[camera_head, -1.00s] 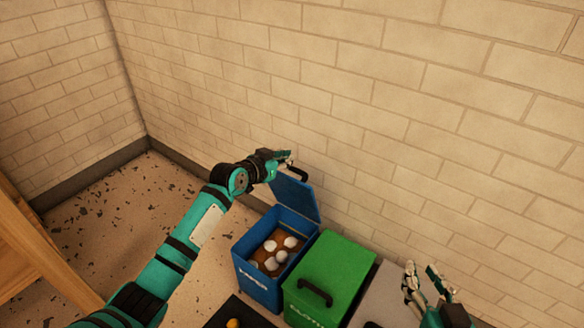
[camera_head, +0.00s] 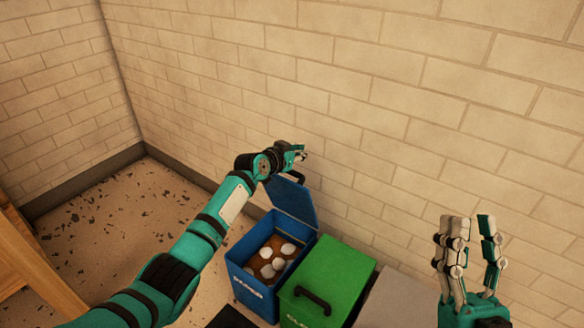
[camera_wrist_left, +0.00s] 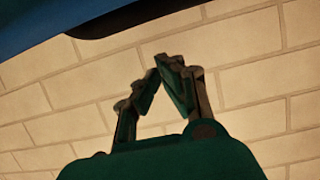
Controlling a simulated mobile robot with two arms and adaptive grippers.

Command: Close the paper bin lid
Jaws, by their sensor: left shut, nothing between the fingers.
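The blue paper bin (camera_head: 249,287) stands open near the wall, with white crumpled balls visible inside. Its blue lid (camera_head: 293,203) is raised and leans up toward the wall. The lid's black handle (camera_head: 297,177) is at its upper edge. My left gripper (camera_head: 301,153) is just above the handle, at the lid's top, shut and empty. In the left wrist view the shut fingertips (camera_wrist_left: 163,63) point at the brick wall, and the blue lid (camera_wrist_left: 40,25) fills the top left corner with the dark handle (camera_wrist_left: 135,17) along its edge. My right gripper (camera_head: 470,228) is raised at the right, fingers apart and empty.
A green bin (camera_head: 335,270) with a shut lid and black handle stands directly right of the blue bin. A grey bin (camera_head: 395,297) is beyond it. A wooden piece (camera_head: 35,265) is at the left edge. The brick wall (camera_head: 350,110) is close behind the bins.

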